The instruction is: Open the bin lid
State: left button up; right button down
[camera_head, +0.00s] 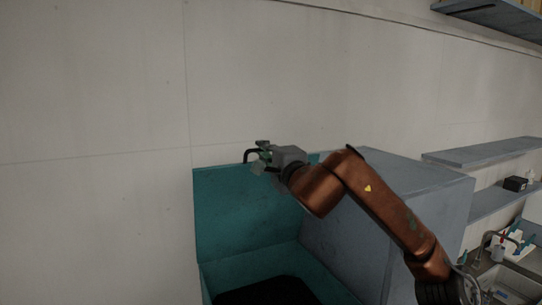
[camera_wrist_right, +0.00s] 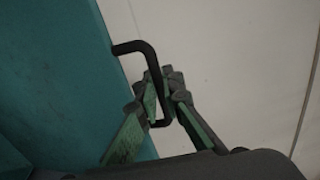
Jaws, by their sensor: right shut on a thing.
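The teal bin (camera_head: 215,278) stands against the wall, with a dark inside showing at the bottom of the head view. Its teal lid (camera_head: 230,215) stands raised, upright along the back; the lid also fills the left of the right wrist view (camera_wrist_right: 60,70). A black bent handle (camera_wrist_right: 135,47) sticks out from the lid's edge, and it shows at the lid's top in the head view (camera_head: 247,156). My right gripper (camera_head: 262,157) is at the lid's top edge. In the wrist view its green-padded fingers (camera_wrist_right: 163,100) are shut on the handle. My left gripper is not in view.
A grey-blue cabinet (camera_head: 425,178) stands right of the bin, beneath my right arm. Grey shelves (camera_head: 480,152) and a sink area (camera_head: 510,285) with small items lie further right. The pale wall (camera_head: 90,150) is bare at left.

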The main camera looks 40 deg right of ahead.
jog(key=shift+t, duration=0.8)
jog(key=b+v, duration=0.5)
jog(key=b, duration=0.1)
jog(key=shift+s+a+f, duration=0.1)
jog(key=shift+s+f, duration=0.2)
jog(key=shift+f, duration=0.2)
jog(key=c, duration=2.3)
grip_release()
jog(key=v, duration=1.2)
jog(key=shift+a+f, duration=0.1)
